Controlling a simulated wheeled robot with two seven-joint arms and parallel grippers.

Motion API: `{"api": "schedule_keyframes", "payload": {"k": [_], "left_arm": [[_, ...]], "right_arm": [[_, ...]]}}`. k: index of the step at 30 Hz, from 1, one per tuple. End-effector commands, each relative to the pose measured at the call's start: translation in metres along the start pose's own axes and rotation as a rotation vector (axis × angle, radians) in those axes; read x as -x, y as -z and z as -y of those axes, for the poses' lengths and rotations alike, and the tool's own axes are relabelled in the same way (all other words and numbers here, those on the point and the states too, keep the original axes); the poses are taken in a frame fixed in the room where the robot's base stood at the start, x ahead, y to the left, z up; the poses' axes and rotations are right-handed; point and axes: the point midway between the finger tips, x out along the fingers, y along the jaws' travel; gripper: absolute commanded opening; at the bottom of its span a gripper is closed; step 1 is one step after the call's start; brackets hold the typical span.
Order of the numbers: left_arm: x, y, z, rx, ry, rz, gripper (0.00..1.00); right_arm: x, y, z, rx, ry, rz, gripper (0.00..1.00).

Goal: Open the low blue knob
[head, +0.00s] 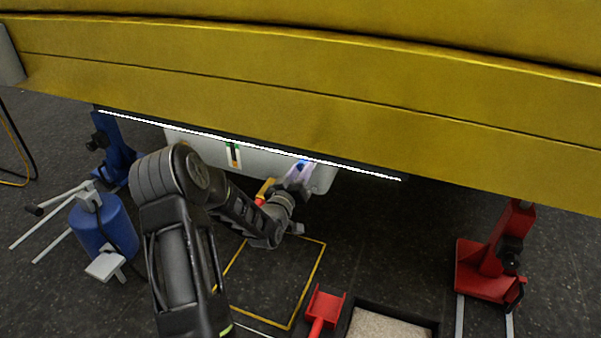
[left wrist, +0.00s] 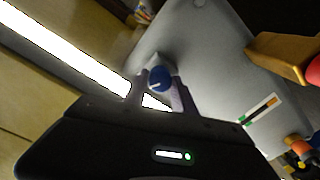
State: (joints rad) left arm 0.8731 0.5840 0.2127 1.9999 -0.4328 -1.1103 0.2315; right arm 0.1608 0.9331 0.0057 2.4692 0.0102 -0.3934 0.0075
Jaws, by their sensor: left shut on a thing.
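The blue knob (left wrist: 159,79) sits on the pale grey panel (left wrist: 205,45) under the yellow boom. It also shows as a small blue spot in the head view (head: 301,164), at the panel's lower right. My left gripper (left wrist: 160,92) has its two fingers on either side of the knob and is shut on it. In the head view my left gripper (head: 299,172) reaches up to the panel from below, and my arm hides part of the panel. My right gripper is not in view.
The yellow boom (head: 300,85) hangs low across the top, with a bright light strip (head: 250,145) along its lower edge. An orange-and-red part (left wrist: 285,57) juts out close to the gripper. A blue tank (head: 103,230) and a red stand (head: 487,265) stand on the floor.

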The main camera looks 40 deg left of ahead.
Motion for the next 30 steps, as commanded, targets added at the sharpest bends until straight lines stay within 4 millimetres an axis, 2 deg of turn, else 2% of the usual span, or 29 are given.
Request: {"api": "schedule_keyframes", "payload": {"k": [7,8,15,25,30], "left_arm": [[0.000,-0.001,0.000,0.001,0.001,0.004,0.00],[0.000,-0.001,0.000,0.001,0.001,0.004,0.32],[0.000,-0.001,0.000,0.001,0.001,0.002,0.52],[0.003,0.000,0.000,0.001,0.001,0.002,0.53],[0.019,0.001,0.000,0.001,0.003,0.004,0.53]], "right_arm": [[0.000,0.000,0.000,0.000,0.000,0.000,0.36],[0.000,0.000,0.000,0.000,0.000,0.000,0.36],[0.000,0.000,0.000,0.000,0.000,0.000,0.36],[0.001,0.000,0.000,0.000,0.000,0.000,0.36],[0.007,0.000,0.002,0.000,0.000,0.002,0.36]]}}
